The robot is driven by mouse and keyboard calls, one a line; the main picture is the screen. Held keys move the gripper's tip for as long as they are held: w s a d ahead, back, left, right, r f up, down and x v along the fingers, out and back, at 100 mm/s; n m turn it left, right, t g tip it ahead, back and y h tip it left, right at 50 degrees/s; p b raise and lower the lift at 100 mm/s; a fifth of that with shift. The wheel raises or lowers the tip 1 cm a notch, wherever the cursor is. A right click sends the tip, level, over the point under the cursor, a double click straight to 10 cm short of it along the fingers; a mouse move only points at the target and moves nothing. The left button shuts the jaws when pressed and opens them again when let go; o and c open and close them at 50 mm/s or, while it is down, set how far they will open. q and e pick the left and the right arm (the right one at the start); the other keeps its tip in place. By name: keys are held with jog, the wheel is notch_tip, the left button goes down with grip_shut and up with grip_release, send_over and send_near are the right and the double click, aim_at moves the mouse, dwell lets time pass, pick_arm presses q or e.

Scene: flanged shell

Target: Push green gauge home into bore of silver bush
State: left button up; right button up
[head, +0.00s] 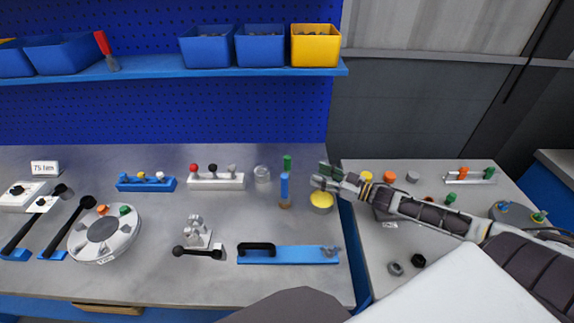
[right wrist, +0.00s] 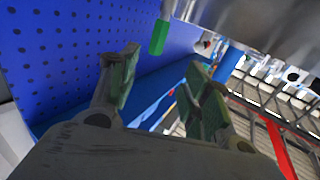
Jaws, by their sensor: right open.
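The green gauge (head: 287,162) stands upright toward the back of the left bench, just behind a blue upright piece (head: 284,187) that hides its lower part. In the right wrist view, whose picture is turned over, a green upright piece (right wrist: 159,37) that looks like the gauge shows beyond my fingers. A short silver cylinder (head: 262,173), probably the silver bush, stands left of the gauge; its bore is too small to make out. My right gripper (head: 324,178) is open and empty, right of the gauge and apart from it. It also shows in the right wrist view (right wrist: 160,85). My left gripper is out of view.
A yellow-topped round part (head: 320,202) sits just below my right gripper. A blue plate with a black handle (head: 289,255) lies at the front. The right bench (head: 365,255) holds several small parts. A shelf (head: 170,66) with bins hangs above the back.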

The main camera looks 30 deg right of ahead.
jog(key=shift+w+d, duration=0.1)
jog(key=shift+w, duration=0.2)
jog(key=shift+r, duration=0.1)
